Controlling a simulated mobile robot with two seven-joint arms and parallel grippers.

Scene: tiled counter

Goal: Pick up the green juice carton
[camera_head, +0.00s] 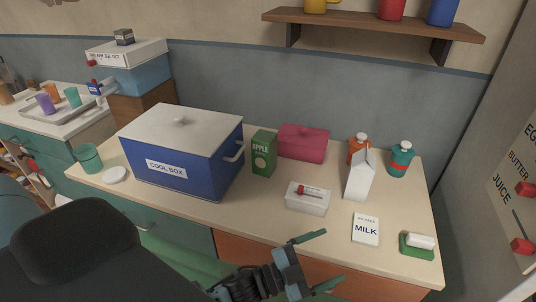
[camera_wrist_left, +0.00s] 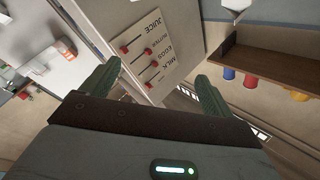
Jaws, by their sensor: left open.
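The green juice carton (camera_head: 263,153) stands upright on the counter, with "APPLE" lettering on its front. It is just right of the blue cool box and in front of the dark red box. My left gripper (camera_head: 318,261) is open and empty at the counter's front edge, below and to the right of the carton and well apart from it. In the left wrist view the two green fingers (camera_wrist_left: 155,88) are spread, with a shopping list board beyond them; the carton does not show there. My right gripper is not in view.
The large cool box (camera_head: 190,150) crowds the carton's left side, and the dark red box (camera_head: 303,143) is behind. Bare counter lies in front of the carton.

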